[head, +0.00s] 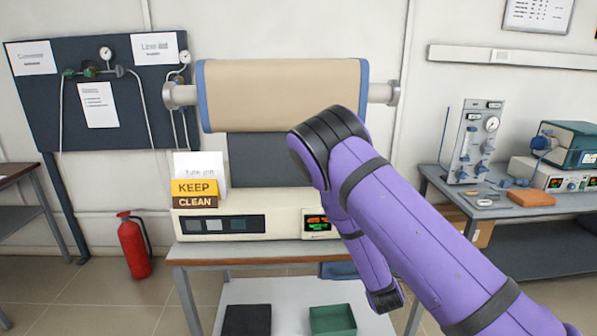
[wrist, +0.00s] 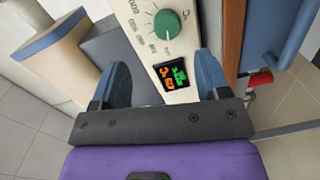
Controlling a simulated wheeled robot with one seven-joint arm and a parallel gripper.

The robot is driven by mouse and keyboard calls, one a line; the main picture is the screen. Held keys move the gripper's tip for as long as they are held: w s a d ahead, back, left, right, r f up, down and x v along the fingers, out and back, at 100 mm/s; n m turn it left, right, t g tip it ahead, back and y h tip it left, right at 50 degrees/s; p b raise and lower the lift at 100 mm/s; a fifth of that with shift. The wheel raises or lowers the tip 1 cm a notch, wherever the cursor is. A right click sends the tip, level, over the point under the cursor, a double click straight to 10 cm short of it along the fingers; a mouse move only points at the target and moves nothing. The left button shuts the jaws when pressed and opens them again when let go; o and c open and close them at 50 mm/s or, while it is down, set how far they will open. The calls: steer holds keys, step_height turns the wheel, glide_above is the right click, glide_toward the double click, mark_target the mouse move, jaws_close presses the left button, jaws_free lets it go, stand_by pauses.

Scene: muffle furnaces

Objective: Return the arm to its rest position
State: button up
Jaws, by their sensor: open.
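My purple arm reaches in from the lower right of the head view, bends near the furnace and folds back down, so my gripper is hidden there. In the wrist view my gripper (wrist: 160,88) shows two blue fingers set wide apart with nothing between them that it holds. Beyond the fingers is the tube furnace's control panel (wrist: 185,45) with a green knob (wrist: 167,24) and a lit display (wrist: 172,75). In the head view the tube furnace (head: 275,95) has a beige body with blue end rings and stands on a bench (head: 200,251).
A "KEEP CLEAN" sign (head: 194,193) stands on the furnace base. Dark and green trays (head: 332,320) lie on the lower shelf. A red fire extinguisher (head: 133,245) stands at left on the floor. A side bench (head: 510,209) at right carries instruments. Floor shows free at lower left.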

steer(key=s+d+r+m+g, duration=0.1)
steer(key=s+r+m+g, duration=0.25)
steer(key=r, duration=0.45)
steer(key=s+d+r+m+g+y, duration=0.1)
steer(key=s+r+m+g, duration=0.2)
steer(key=r, duration=0.5)
steer(key=s+d+r+m+g, duration=0.1)
steer(key=s+d+r+m, duration=0.15)
steer(key=r+m, duration=0.4)
steer(key=s+r+m+g, duration=0.1)
steer(key=s+r, duration=0.3)
steer(key=s, duration=0.5)
steer(key=s+d+r+g, duration=0.1)
steer(key=s+r, duration=0.4)
steer(key=s, duration=0.5)
steer(key=s+r+m+g, duration=0.1)
steer(key=s+r, duration=0.3)
steer(key=s, duration=0.6)
steer(key=shift+d+r+m+g, duration=0.15)
steer(key=shift+d+m+g, duration=0.15)
steer(key=shift+g, duration=0.55)
